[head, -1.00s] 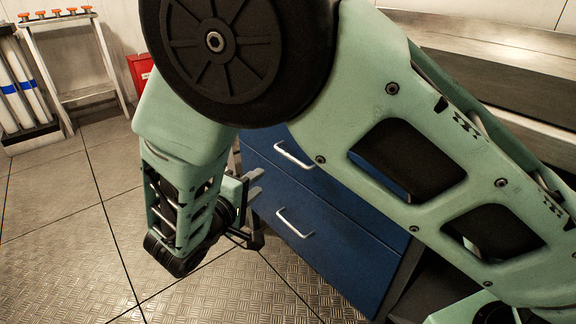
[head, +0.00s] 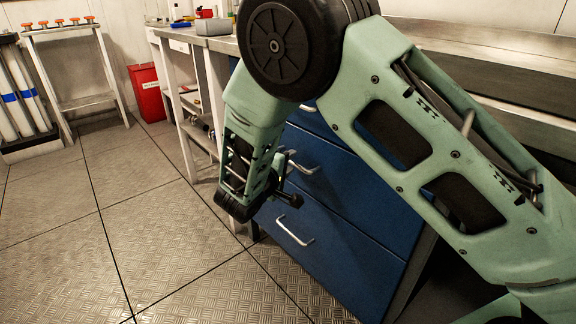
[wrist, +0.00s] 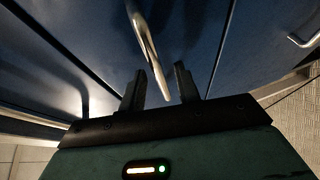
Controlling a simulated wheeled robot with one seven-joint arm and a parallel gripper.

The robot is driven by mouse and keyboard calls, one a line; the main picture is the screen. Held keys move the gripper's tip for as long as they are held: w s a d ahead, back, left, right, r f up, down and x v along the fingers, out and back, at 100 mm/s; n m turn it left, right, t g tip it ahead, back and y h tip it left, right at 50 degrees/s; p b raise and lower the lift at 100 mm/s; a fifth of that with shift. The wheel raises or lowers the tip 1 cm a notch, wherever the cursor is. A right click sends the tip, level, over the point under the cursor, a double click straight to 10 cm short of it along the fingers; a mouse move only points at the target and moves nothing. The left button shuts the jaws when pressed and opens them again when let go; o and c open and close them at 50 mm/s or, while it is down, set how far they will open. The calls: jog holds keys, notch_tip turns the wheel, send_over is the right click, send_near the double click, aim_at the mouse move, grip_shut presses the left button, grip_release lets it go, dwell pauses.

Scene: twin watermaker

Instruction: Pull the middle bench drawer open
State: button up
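The middle bench drawer (head: 345,185) has a blue front that looks flush with the bench, with a pale bar handle (head: 311,170) partly hidden by my arm. My gripper (head: 288,168) is at this handle. In the wrist view, the two dark fingers of my gripper (wrist: 160,85) are apart. The middle drawer's handle (wrist: 147,42) reaches down into the gap between them. A gap shows between handle and fingers; I cannot tell how deep the handle sits.
The lower drawer (head: 325,245) has its own bar handle (head: 294,231), also visible in the wrist view (wrist: 304,41). The top drawer is mostly behind my arm. A red bin (head: 147,92) and a step ladder (head: 75,65) stand at the back left. The floor at left is clear.

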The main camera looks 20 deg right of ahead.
grip_shut()
jog(key=s+a, duration=0.5)
jog(key=a, duration=0.8)
jog(key=s+a, duration=0.6)
jog(key=a, duration=0.7)
jog(key=shift+a+b, duration=0.3)
grip_release()
